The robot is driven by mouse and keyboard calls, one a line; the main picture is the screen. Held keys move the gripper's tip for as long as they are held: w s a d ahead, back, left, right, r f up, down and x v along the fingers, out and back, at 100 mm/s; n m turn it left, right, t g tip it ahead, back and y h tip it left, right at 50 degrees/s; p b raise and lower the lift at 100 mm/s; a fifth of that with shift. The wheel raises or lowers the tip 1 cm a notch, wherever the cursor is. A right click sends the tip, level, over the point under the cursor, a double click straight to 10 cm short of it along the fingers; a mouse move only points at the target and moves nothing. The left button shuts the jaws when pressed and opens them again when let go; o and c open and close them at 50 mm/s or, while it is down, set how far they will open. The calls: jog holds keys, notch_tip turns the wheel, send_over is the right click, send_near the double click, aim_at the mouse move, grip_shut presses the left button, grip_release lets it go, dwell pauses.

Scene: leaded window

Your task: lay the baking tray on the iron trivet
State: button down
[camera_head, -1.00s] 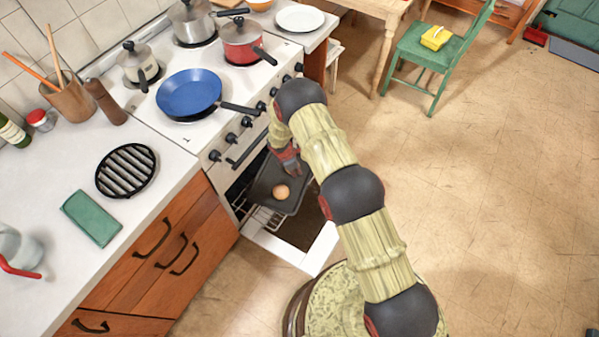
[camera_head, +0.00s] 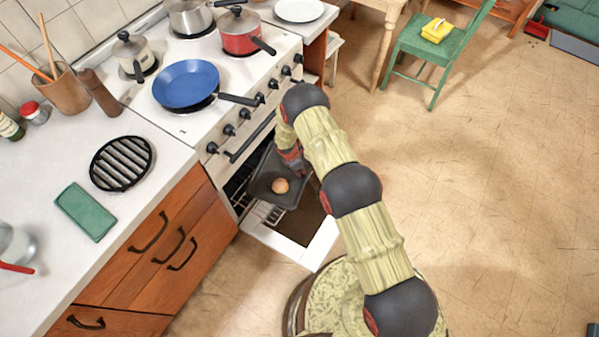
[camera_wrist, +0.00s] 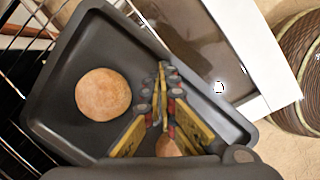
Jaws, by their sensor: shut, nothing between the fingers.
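The dark baking tray (camera_head: 262,182) sits at the mouth of the open oven, over the wire rack. It also fills much of the wrist view (camera_wrist: 110,45). A round brown bun (camera_head: 280,185) lies in it, and a second bun (camera_wrist: 168,147) shows partly behind my fingers in the wrist view. My gripper (camera_wrist: 163,72) is shut and empty, its fingers over the tray beside its right-hand wall. In the head view my gripper (camera_head: 295,162) is partly hidden by my arm. The black round iron trivet (camera_head: 122,163) lies bare on the white counter.
The oven door (camera_head: 300,250) hangs open below the tray. A blue pan (camera_head: 187,84) and several pots stand on the stove.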

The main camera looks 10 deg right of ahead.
jog(key=shift+w+d, duration=0.25)
jog(key=shift+d, duration=0.9)
